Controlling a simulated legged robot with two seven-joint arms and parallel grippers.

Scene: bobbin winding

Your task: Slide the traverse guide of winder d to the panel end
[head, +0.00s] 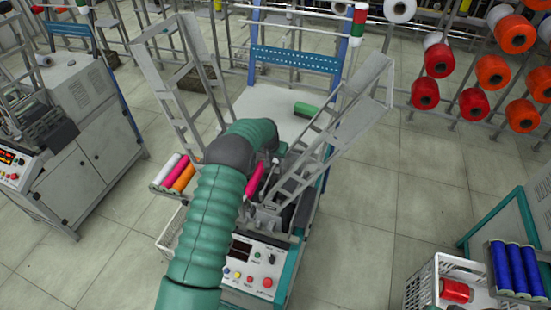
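A winder (262,268) stands in the middle, its control panel with display, knob and red button facing me. No letter on it is readable, so I cannot tell whether it is winder d. My green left arm reaches over it, bends at a dark joint and ends at my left gripper (277,158), small and partly hidden over the winder's middle. I cannot tell whether its fingers are open or shut. A pink bobbin (255,180) shows just below the gripper. The traverse guide cannot be made out clearly; my arm covers part of the mechanism. My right gripper is out of view.
Tilted grey frames (349,104) rise on both sides of the winder. A tray of white, pink and orange bobbins (182,178) sits at its left. Another machine (68,150) stands left. A white crate (425,283) and blue bobbins (517,268) are lower right. Red and orange cones hang behind.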

